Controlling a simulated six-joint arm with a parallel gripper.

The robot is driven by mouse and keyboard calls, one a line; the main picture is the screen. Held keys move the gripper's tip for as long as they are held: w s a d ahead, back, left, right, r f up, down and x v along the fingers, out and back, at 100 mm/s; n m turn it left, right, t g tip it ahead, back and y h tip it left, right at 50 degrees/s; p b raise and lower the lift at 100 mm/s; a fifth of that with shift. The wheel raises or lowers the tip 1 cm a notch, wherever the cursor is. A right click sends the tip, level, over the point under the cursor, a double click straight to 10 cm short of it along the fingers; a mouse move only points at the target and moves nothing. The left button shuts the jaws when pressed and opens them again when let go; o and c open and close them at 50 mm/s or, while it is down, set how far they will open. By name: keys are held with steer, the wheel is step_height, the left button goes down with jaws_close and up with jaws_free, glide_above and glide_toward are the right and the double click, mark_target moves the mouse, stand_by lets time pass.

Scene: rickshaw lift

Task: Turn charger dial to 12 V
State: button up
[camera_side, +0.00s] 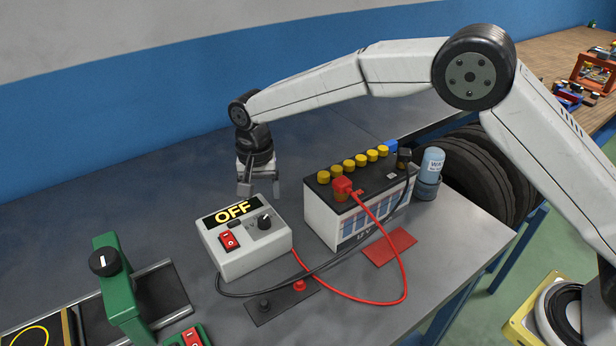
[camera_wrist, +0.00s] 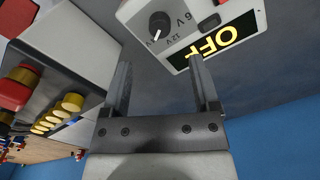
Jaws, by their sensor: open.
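The charger (camera_side: 243,247) is a light grey box on the bench with a black display reading OFF in yellow, a red switch (camera_side: 229,240) and a black dial (camera_side: 265,222). My gripper (camera_side: 260,190) is open and empty, above and just behind the charger in the side view. In the wrist view its two fingers (camera_wrist: 160,80) are spread apart, with the dial beyond their tips and not between them.
A battery (camera_side: 325,215) with yellow caps and a red clamp stands right of the charger, with a water bottle (camera_side: 431,166) behind it. Red and black cables loop across the bench front. A green stand (camera_side: 122,290) is at the left. The bench behind the charger is clear.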

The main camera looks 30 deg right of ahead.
mark_target(264, 219)
steer(key=shift+f, duration=0.1)
steer(key=shift+f, duration=3.8)
steer(key=shift+c, duration=0.2)
jaws_close()
